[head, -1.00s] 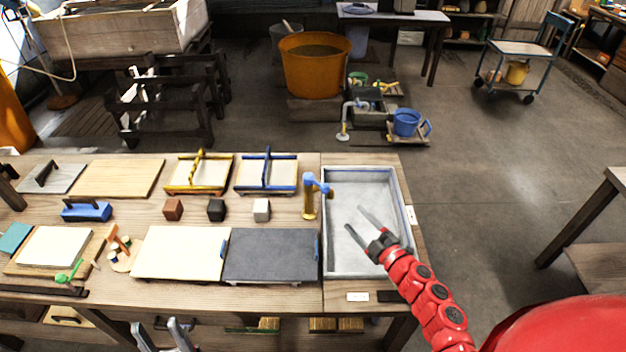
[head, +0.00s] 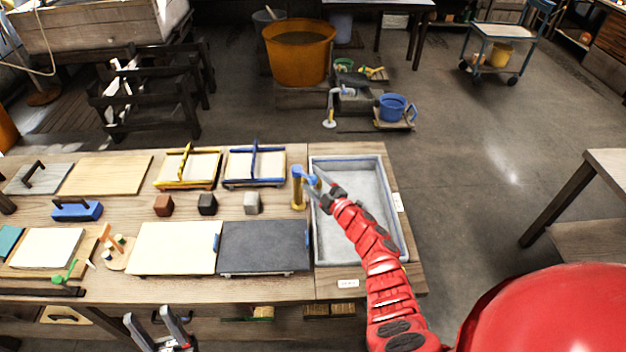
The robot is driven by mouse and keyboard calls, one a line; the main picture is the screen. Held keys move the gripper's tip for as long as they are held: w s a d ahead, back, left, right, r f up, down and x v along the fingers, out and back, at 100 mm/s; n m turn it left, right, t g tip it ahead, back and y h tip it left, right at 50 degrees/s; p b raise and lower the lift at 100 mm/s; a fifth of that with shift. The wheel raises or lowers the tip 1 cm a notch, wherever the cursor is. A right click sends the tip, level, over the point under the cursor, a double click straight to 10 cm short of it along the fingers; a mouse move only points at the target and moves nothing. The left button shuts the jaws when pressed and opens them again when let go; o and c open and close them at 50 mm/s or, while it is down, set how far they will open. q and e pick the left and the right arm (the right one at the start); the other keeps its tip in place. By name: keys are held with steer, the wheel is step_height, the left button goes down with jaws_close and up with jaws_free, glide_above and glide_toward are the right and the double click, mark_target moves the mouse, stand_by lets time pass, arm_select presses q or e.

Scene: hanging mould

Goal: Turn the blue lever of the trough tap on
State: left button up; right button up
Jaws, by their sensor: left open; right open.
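The trough tap (head: 298,191) is a brass post standing at the left edge of the grey trough (head: 355,255). Its blue lever (head: 309,178) sits at the top and points right, over the trough's rim. My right gripper (head: 314,180) is open at the lever, with its fingers around or just beside it; whether they touch it I cannot tell. The red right arm reaches across the trough and hides part of its inside. My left gripper (head: 158,325) is open and empty, low in front of the table's front edge.
A dark slab (head: 264,246) and a cream board (head: 176,248) lie left of the trough. Several small cubes, including a grey one (head: 252,203), stand behind them.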

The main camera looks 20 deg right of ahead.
steer(key=shift+w, duration=0.15)
jaws_close()
stand_by(0.4)
stand_by(1.0)
